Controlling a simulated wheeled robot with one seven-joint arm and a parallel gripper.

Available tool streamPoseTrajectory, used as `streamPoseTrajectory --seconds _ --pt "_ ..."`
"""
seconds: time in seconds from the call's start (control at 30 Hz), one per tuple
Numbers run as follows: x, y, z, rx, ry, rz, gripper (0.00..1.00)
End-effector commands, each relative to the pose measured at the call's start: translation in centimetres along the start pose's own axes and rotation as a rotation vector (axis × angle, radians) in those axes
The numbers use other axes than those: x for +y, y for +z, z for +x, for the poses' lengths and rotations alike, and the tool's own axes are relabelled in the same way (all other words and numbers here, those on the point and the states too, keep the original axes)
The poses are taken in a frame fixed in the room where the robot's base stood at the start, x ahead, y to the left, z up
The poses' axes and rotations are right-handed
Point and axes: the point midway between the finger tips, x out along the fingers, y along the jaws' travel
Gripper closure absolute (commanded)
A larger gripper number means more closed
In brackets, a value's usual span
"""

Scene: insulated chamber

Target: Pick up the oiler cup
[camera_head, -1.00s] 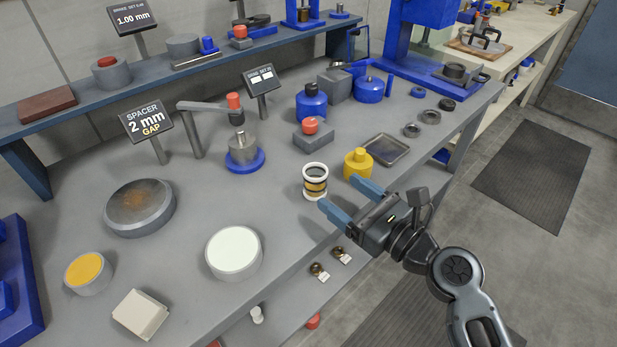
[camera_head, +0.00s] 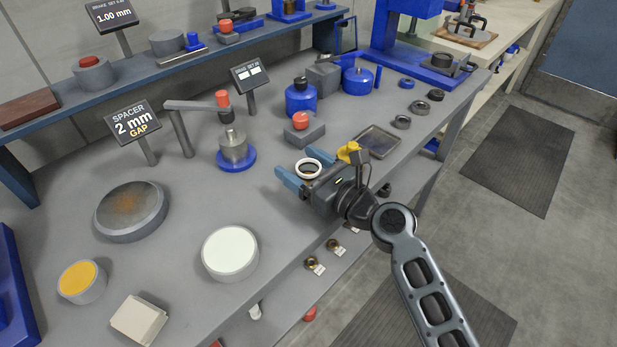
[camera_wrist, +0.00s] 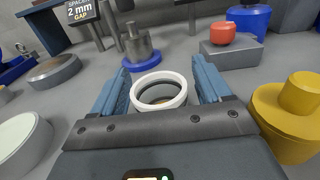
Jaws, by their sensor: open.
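The oiler cup, taken as the small upright cylinder with a white ring on top (camera_head: 308,177), stands on the bench near its front edge. Its lower body is mostly hidden by my gripper in the head view. In the wrist view its white ring (camera_wrist: 135,93) and dark open top lie between my two blue fingers, near the palm. My gripper (camera_wrist: 160,66) is open, with a finger on each side of the cup and small gaps visible. My gripper also shows in the head view (camera_head: 290,160), low over the bench.
A yellow knobbed pot (camera_wrist: 291,112) stands close to the right finger. A grey block with a red knob (camera_head: 302,131), a blue-based metal cylinder (camera_head: 235,150) and a shallow tray (camera_head: 376,142) are behind. A white-topped disc (camera_head: 230,253) is to the left.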

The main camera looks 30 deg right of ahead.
Motion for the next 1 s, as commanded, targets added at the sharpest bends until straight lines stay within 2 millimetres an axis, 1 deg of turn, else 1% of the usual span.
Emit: streamPoseTrajectory --seconds 0.17,0.83,0.87,1.0 --pt "0.01 -0.02 -0.01 0.0 0.0 0.0 0.24" --pt "0.01 0.0 -0.04 0.0 0.0 0.0 0.88" --pt "-0.01 0.08 -0.02 -0.001 0.0 -0.001 0.89" --pt "-0.01 0.08 -0.02 -0.001 0.0 -0.001 0.9"
